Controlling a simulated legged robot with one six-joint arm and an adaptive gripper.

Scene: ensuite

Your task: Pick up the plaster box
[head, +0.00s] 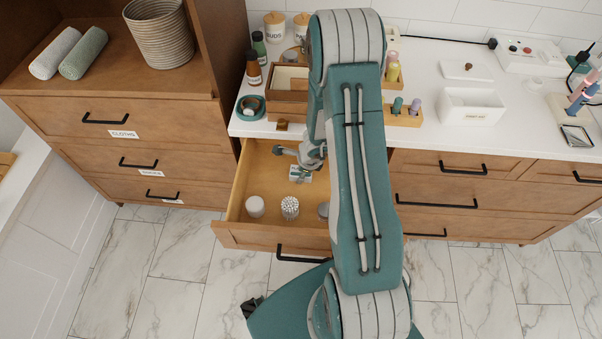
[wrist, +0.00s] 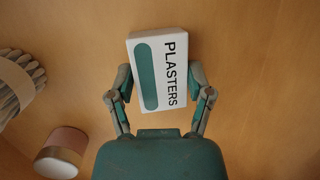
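The plaster box (wrist: 160,72) is white with a teal stripe and the word PLASTERS, and lies in the open wooden drawer. In the head view the box (head: 300,174) shows small, partly behind my arm. My gripper (wrist: 161,78) is open, its two fingers on either side of the box in the wrist view. The fingertips look very close to the box's sides; I cannot tell whether they touch. In the head view my gripper (head: 302,157) is down at the drawer, partly covered by my arm.
The white counter (head: 430,60) above carries wooden boxes and bottles. Tiled floor lies in front.

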